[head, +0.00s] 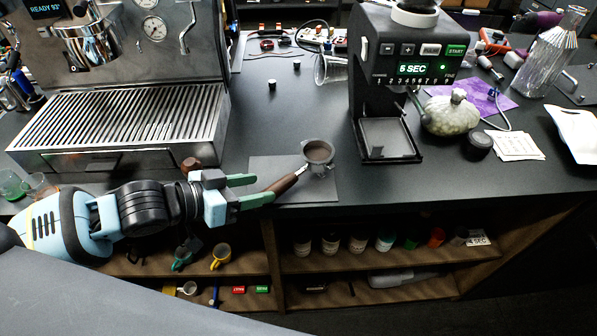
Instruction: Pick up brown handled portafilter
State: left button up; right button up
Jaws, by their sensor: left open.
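The brown-handled portafilter (286,183) lies on a dark mat (325,190) near the counter's front edge. Its round metal basket (319,152) holds brown grounds, and its handle points down and left. My left gripper (257,190) comes in from the left and is open. Its green fingertips are at the end of the brown handle, one above and one below it. I cannot tell whether they touch the handle. My right gripper is not in view.
An espresso machine (120,120) with a drip grate stands at the left. A grinder (405,80) showing "5 SEC" stands right of the mat. Shelves with bottles and cups lie below the counter.

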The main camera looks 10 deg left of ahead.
aim_at(275, 184)
pick_arm(q)
jog(key=shift+d+r+x, duration=0.1)
jog(key=shift+r+x, duration=0.05)
jog(key=shift+x, duration=1.05)
jog(key=shift+d+r+x, duration=0.1)
jog(key=shift+r+x, duration=0.05)
jog(key=shift+x, duration=1.05)
jog(key=shift+w+d+f, duration=0.25)
jog(key=shift+w+d, duration=0.1)
jog(key=shift+d, duration=0.05)
jog(key=shift+c, duration=0.3)
grip_shut()
